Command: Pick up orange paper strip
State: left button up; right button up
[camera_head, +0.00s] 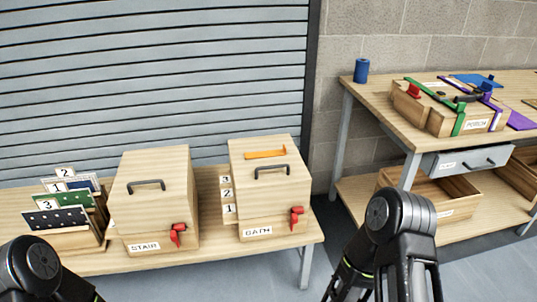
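An orange paper strip (264,154) lies flat on the lid of the wooden box labelled BATH (261,196), behind the lid's dark handle (272,169). Nothing covers the strip. Only black joints and links of my two arms show, at the lower left corner and at the lower right of centre. Neither gripper's fingers can be seen, and both arms are apart from the strip.
A box labelled STAIR (155,202) stands left of the BATH box on the same bench. Numbered panels (58,218) stand in a rack at the left. A higher workbench (386,107) at the right carries another box with coloured strips and a blue cylinder (361,71).

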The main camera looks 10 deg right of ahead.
aim_at(264, 153)
jog(key=i+l+u, duration=0.1)
jog(key=l+u, duration=0.65)
jog(key=i+l+u, duration=0.1)
jog(key=l+u, duration=0.25)
jog(key=l, duration=0.8)
jog(key=k+l+u, duration=0.15)
jog(key=l, duration=0.65)
jog(key=i, duration=0.05)
